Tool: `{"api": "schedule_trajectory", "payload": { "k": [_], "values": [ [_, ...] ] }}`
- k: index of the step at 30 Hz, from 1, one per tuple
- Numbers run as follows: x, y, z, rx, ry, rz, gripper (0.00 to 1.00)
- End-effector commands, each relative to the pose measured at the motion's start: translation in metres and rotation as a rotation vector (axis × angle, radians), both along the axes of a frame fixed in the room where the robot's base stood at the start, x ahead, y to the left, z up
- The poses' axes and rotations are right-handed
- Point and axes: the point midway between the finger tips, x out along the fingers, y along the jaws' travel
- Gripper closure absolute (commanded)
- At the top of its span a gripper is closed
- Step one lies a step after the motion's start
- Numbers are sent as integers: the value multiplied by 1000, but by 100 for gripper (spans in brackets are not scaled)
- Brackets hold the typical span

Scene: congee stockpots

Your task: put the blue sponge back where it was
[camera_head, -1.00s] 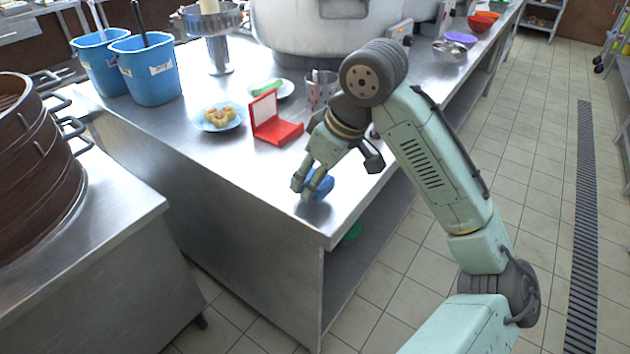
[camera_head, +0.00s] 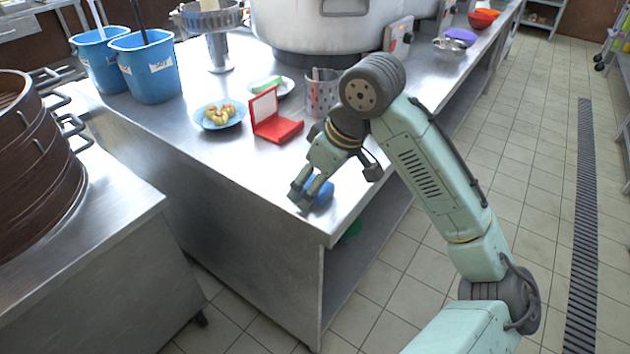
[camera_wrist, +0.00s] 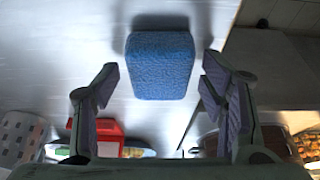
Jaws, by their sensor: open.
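The blue sponge (camera_head: 321,193) lies on the steel counter (camera_head: 255,178) near its front corner, partly hidden behind my gripper in the head view. In the wrist view the sponge (camera_wrist: 160,64) is a rounded block lying beyond the fingertips, in line with the gap between them. My gripper (camera_head: 304,197) is open and empty, right at the sponge and low over the counter. In the wrist view my gripper's fingers (camera_wrist: 158,85) stand apart on either side with clear space to the sponge.
An open red case (camera_head: 276,128), a blue plate of yellow food (camera_head: 219,117), a plate with a green item (camera_head: 271,86) and a perforated metal cup (camera_head: 321,96) stand behind. A big stockpot (camera_head: 310,28) and blue buckets (camera_head: 150,70) are farther back. The counter edge is close to the sponge.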

Motion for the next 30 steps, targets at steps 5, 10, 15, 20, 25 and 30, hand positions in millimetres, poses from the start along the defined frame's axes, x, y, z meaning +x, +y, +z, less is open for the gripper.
{"api": "schedule_trajectory", "payload": {
  "k": [5,10,15,20,25,30],
  "values": [
    [0,0,6,-1,-1,-1,35],
    [-5,-8,27,0,-4,1,35],
    [-14,-21,63,-4,-4,-4,35],
    [-21,-30,92,-3,-3,-4,35],
    [-25,-36,109,-2,-1,-2,35],
    [-27,-37,114,0,0,0,35]
  ]
}}
